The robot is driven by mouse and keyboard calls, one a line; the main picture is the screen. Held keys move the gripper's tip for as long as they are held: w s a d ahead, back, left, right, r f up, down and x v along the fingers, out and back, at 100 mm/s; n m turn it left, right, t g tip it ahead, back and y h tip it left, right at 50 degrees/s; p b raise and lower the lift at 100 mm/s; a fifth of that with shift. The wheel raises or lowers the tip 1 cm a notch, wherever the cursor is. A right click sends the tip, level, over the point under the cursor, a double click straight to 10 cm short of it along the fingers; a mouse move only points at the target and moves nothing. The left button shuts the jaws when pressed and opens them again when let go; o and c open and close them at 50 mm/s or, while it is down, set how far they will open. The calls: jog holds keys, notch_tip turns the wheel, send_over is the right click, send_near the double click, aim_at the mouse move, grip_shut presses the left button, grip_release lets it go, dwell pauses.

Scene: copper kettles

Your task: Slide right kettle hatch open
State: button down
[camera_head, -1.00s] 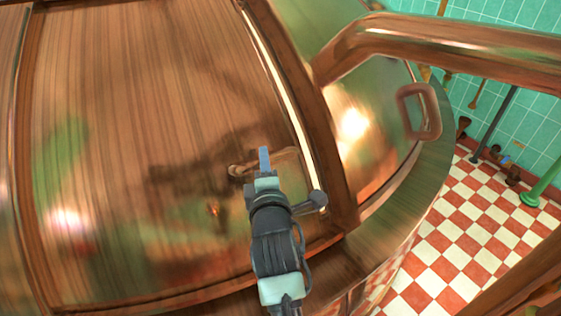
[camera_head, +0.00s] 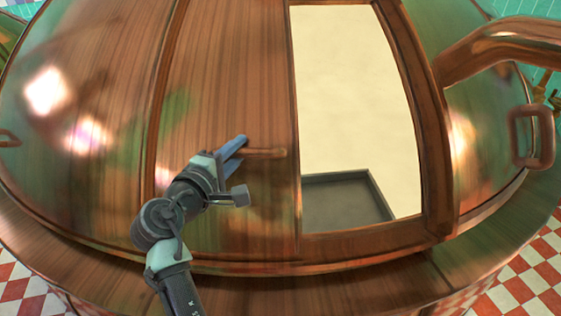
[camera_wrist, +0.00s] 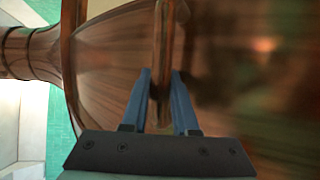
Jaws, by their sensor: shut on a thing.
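The kettle is a large copper dome (camera_head: 60,180). Its hatch (camera_head: 225,95) is a curved copper panel standing to the left of a wide opening (camera_head: 350,90). The opening shows a cream interior with a dark grey rectangular shape (camera_head: 345,198) low inside. A copper bar handle (camera_head: 268,153) is on the hatch near its right edge. My gripper (camera_head: 238,147) is at the left end of this handle. In the wrist view my gripper (camera_wrist: 160,85) has its two blue fingers on either side of the handle bar (camera_wrist: 163,40), shut on it.
A thick copper pipe (camera_head: 495,42) comes off the kettle at the upper right. A copper loop handle (camera_head: 533,135) sits on the right side. A copper rim (camera_head: 340,287) runs along the front, above a red and white checkered floor (camera_head: 530,275).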

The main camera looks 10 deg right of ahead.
aim_at(220, 144)
jog(key=shift+h, duration=0.3)
jog(key=a, duration=0.2)
jog(key=w+a+b, duration=0.1)
jog(key=a, duration=0.1)
jog(key=a+f, duration=0.1)
jog(key=a, duration=0.1)
jog(key=shift+w+a, duration=0.15)
jog(key=shift+a, duration=0.1)
jog(key=shift+r, duration=0.15)
jog(key=c, duration=1)
grip_release()
jog(key=shift+o, duration=1.2)
jog(key=shift+s+r, duration=0.15)
jog(key=shift+s, duration=0.1)
jog(key=shift+o, duration=0.4)
jog(key=shift+r, duration=0.1)
jog(key=shift+d, duration=0.15)
jog(key=shift+r, duration=0.1)
jog(key=v, duration=1.3)
